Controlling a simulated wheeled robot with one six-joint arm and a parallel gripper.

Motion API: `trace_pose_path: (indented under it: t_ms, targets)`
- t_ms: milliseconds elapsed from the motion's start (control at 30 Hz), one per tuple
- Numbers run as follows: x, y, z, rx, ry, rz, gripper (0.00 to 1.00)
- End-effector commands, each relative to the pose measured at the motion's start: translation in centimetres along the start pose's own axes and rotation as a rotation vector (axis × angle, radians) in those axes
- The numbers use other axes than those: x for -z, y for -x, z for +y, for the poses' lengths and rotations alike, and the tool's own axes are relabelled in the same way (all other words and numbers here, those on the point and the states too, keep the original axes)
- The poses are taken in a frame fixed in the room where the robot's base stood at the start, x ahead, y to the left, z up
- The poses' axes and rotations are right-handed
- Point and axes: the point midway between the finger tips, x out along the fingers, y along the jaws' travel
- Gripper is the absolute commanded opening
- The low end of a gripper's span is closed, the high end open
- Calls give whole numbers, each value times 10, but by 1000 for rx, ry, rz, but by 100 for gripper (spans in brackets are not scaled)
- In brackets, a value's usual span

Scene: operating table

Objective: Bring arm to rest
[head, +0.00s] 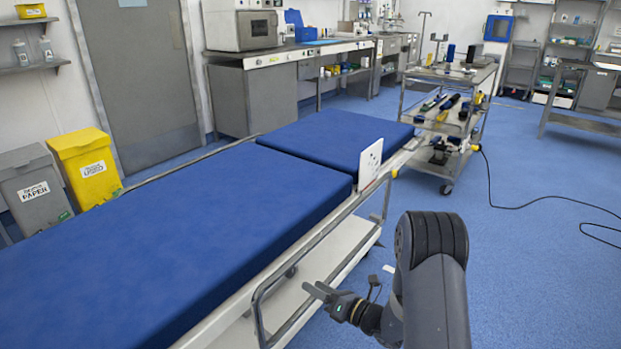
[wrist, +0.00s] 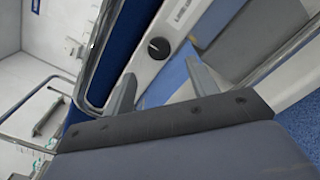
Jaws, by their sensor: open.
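My gripper (head: 318,291) is in the lower middle of the head view, at the end of my dark arm, which shows at the lower right. It points left, beside the side rail of the operating table (head: 190,215). Its two fingers are apart with nothing between them. In the wrist view my gripper (wrist: 158,92) also shows its two grey fingers spread, with a white panel bearing a black knob beyond them. I cannot tell its exact distance from the table's rail.
The table has a metal side rail (head: 258,300) and a white lower shelf (head: 305,300) close to my gripper. An instrument trolley (head: 408,112) stands beyond. A black cable (head: 520,205) lies on the right floor. The blue floor right of my arm is otherwise clear.

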Motion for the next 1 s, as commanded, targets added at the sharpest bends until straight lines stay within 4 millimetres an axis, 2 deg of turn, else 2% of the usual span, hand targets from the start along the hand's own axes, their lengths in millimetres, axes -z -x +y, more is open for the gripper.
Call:
trace_pose_path:
  t_ms: [33,200,400,533,1000]
  targets:
    - [2,-11,0,-5,2,2,55]
    - [2,-42,0,-4,2,1,55]
    - [0,-68,0,-3,2,-1,55]
    - [0,-75,0,-1,0,-1,55]
    - [-1,-70,0,1,8,-2,55]
